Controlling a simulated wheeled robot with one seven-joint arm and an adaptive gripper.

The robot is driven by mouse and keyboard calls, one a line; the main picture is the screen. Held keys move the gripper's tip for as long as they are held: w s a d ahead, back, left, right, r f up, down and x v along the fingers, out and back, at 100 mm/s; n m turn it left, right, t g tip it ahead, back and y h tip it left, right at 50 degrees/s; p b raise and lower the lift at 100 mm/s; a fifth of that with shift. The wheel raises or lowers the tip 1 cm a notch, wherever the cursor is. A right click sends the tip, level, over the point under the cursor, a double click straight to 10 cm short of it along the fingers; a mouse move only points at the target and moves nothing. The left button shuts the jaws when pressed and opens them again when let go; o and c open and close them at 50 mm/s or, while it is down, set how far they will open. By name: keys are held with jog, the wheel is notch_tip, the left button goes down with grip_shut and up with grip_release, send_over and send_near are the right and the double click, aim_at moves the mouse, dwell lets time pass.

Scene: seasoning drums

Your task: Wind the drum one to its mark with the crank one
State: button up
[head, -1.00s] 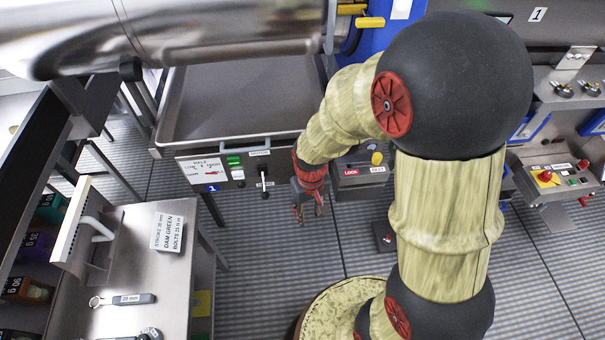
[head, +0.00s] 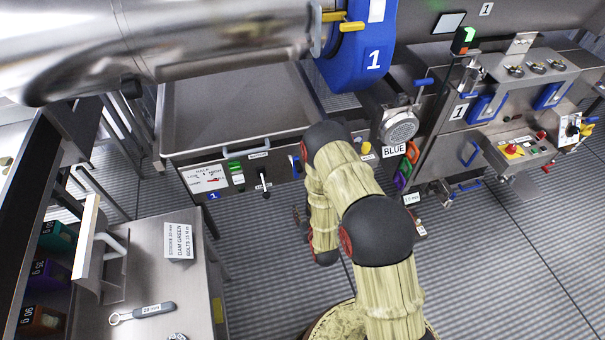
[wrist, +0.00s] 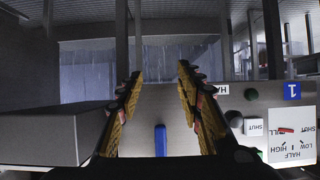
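Drum one is the large steel cylinder (head: 215,40) across the top left of the head view, with a blue collar (head: 352,70) marked 1. A crank-like part with a blue handle (head: 423,82) stands right of the collar, above a round grey disc (head: 398,126); I cannot tell if it is crank one. A mark on the drum is not discernible. My gripper (wrist: 159,72) is open and empty in the wrist view, its fingers apart. A blue upright bar (wrist: 160,140) on the front panel shows between them; it also shows in the head view (head: 297,164). My arm mostly hides the gripper in the head view.
A bench (head: 135,275) is at lower left. Control consoles (head: 520,150) stand at right. The floor at lower right is clear.

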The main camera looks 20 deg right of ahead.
jog(key=w+r+t, duration=0.4)
jog(key=r+t, duration=0.2)
jog(key=r, duration=0.7)
jog(key=shift+w+d+f+b, duration=0.15)
jog(key=shift+w+b, duration=0.15)
jog(key=shift+w, duration=1.55)
jog(key=shift+w+d+b, duration=0.1)
jog(key=shift+w+b, duration=0.2)
jog(key=shift+w, duration=1.55)
jog(key=shift+c, duration=0.4)
jog(key=c, duration=0.7)
grip_shut()
